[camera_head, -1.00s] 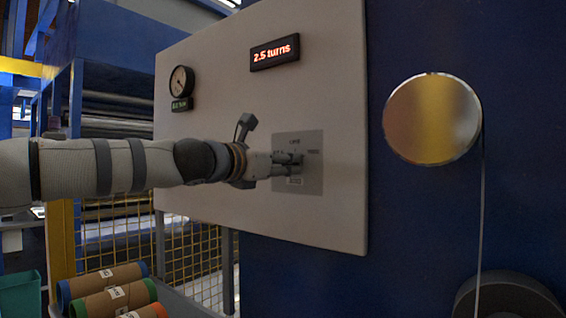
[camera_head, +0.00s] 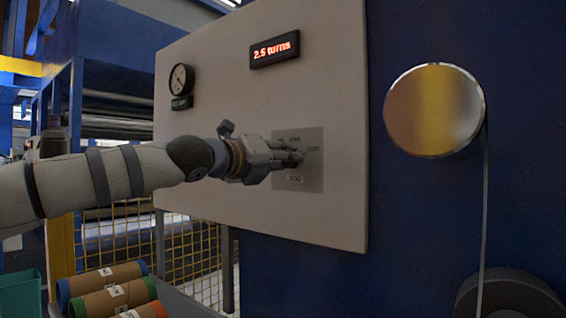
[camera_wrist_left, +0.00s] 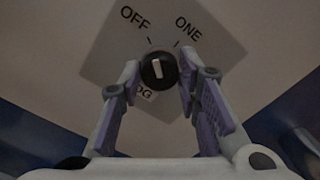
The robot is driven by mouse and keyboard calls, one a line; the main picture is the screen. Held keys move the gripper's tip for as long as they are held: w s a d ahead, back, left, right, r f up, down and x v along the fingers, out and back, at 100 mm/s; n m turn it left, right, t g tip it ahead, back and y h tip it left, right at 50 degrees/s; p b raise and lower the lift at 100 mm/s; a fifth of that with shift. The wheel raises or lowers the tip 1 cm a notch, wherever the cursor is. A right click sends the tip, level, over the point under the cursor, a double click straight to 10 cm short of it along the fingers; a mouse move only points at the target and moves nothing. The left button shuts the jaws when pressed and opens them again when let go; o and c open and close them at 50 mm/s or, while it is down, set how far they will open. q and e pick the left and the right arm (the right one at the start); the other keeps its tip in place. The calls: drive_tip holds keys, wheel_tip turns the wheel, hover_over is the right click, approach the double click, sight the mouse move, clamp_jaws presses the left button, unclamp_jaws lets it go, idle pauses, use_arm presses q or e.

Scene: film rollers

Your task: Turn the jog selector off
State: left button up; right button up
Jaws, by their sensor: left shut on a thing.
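The jog selector is a round black knob with a white pointer line, seen in the left wrist view (camera_wrist_left: 158,68). It sits on a grey square plate (camera_head: 314,176) on the pale panel. In the wrist view OFF is at the upper left and ONE at the upper right; the pointer line points roughly up, between their ticks. My left gripper (camera_head: 295,158) is at the plate, its fingers on both sides of the knob and shut on it. A JOG label (camera_head: 295,179) lies below the knob. In the head view the gripper hides most of the knob. My right gripper is not in view.
The panel (camera_head: 230,60) also carries a display reading 2.5 turns (camera_head: 274,49) and a round gauge (camera_head: 181,79). A shiny roller (camera_head: 433,110) is at the right. Several brown film rolls (camera_head: 107,280) lie at the lower left.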

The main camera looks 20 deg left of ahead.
use_arm(q)
drive_tip(key=shift+n, duration=1)
drive_tip(key=o, duration=1.1)
drive_tip(key=shift+o, duration=0.2)
drive_tip(key=v, duration=1.2)
